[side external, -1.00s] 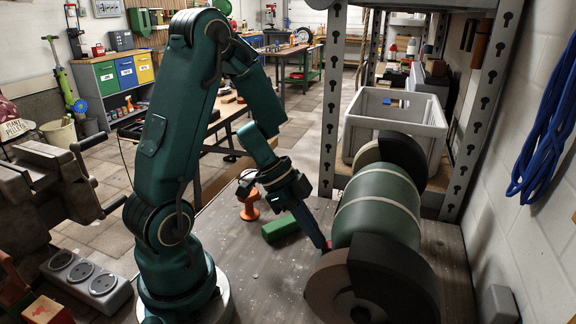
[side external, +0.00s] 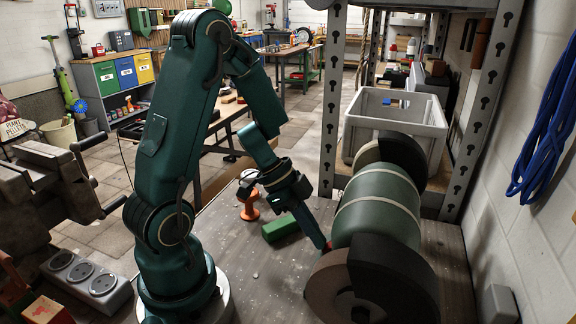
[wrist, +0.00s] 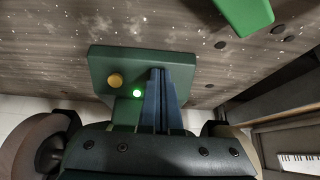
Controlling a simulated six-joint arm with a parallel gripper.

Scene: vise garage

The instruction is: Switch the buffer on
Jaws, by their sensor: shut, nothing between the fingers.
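The buffer (side external: 375,205) is a green motor body with a wheel at each end, on the grey bench. In the wrist view its green front plate (wrist: 105,62) carries a round yellow button (wrist: 115,80) and a lit green lamp (wrist: 137,93). My gripper (wrist: 160,72) is shut and empty, its blue-grey fingers over the plate just right of the lamp. What lies under the fingers is hidden, and I cannot tell whether they touch the plate. In the side view my gripper (side external: 326,246) reaches the buffer's near left side, by a small red part.
A green block (side external: 281,228) and an orange piece (side external: 249,205) lie on the bench left of the buffer. A grey crate (side external: 395,120) stands on the shelf behind. A blue hose or cable (side external: 545,125) hangs on the right wall.

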